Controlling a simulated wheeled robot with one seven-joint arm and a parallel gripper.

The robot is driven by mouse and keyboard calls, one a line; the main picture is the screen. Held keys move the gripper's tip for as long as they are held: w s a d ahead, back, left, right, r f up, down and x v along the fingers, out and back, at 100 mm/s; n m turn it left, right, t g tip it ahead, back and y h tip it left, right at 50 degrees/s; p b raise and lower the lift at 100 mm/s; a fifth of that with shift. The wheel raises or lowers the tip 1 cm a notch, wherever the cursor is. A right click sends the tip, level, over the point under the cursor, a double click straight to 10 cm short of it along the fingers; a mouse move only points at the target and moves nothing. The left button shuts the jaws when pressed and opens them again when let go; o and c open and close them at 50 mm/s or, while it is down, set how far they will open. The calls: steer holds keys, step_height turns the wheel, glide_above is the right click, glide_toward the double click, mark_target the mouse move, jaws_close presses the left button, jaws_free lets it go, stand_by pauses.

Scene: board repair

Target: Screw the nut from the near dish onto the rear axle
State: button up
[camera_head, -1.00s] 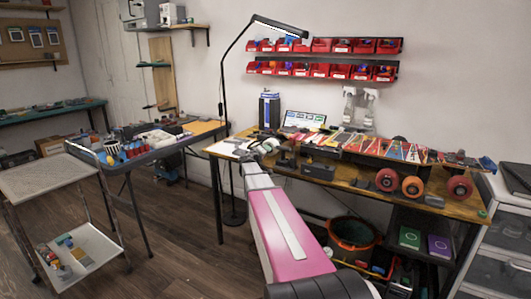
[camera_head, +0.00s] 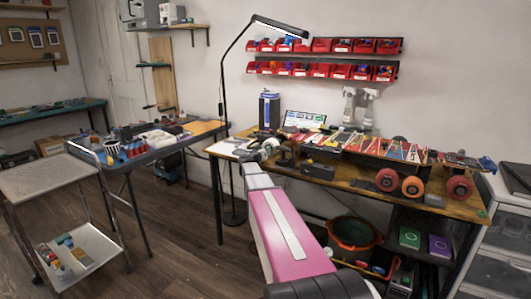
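A skateboard deck with a colourful red, white and dark pattern (camera_head: 395,150) lies raised along the wooden workbench (camera_head: 350,183). Orange-red wheels show at its right part, one of them at the bench's right end (camera_head: 459,187). I cannot tell which axle is the rear one. No nut can be made out at this size. My gripper (camera_head: 288,152) is over the bench's left part, left of the deck and away from the wheels. Its fingers are too small and dark to read.
A black lamp (camera_head: 280,26) stands behind the bench's left end. Red bins (camera_head: 320,45) hang on the wall. An orange bucket (camera_head: 352,234) stands beneath the bench. A white drawer unit (camera_head: 497,245) is at right, a wheeled cart (camera_head: 45,177) at left.

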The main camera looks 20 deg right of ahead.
steer(key=shift+m, duration=0.8)
steer(key=m, duration=0.5)
steer(key=shift+m, duration=0.4)
steer(key=o, duration=1)
steer(key=shift+c, duration=1.3)
steer(key=shift+a, duration=0.1)
steer(key=v, duration=0.7)
steer(key=shift+s, duration=0.15)
